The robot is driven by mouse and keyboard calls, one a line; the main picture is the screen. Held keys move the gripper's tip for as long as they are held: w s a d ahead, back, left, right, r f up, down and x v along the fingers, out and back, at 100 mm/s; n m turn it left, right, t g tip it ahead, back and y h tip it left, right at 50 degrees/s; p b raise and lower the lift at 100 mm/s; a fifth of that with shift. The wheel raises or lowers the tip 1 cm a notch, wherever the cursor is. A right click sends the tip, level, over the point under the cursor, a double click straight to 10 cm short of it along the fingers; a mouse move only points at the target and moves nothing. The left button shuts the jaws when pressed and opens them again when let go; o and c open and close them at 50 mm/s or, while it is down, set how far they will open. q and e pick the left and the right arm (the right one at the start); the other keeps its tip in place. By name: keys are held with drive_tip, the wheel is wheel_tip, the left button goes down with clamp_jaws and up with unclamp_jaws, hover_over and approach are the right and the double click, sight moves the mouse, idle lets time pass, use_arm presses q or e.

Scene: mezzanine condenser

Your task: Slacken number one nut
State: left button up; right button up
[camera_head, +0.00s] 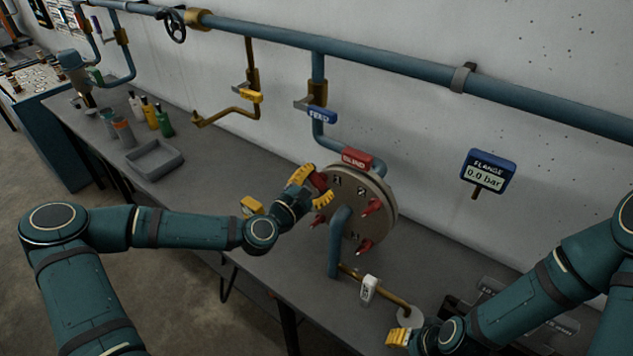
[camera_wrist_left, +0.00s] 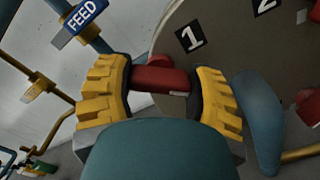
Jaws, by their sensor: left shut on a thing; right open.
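The round flange (camera_head: 380,205) stands upright on the bench, with a red BLIND tag (camera_head: 357,159) at its top and number labels on its face. Several red nuts stick out of it, such as one at the right (camera_head: 372,206) and one low down (camera_head: 364,246). My left gripper (camera_head: 318,187) is shut on the red number one nut (camera_wrist_left: 160,79), beside the label 1 (camera_wrist_left: 190,38) in the left wrist view. My right gripper (camera_head: 398,338) is open, low over the bench's front edge, partly hidden by its wrist.
A blue pipe (camera_head: 340,230) runs down in front of the flange to a brass line with a white tag (camera_head: 368,288). The gauge (camera_head: 488,171) reads 0.0 bar. A grey tray (camera_head: 155,160) and bottles (camera_head: 163,120) stand at the left. Bench between tray and flange is mostly clear.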

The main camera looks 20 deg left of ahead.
use_arm(q)
drive_tip(key=shift+n, duration=0.6)
drive_tip(key=o, duration=1.2)
drive_tip(key=shift+v, duration=3.7)
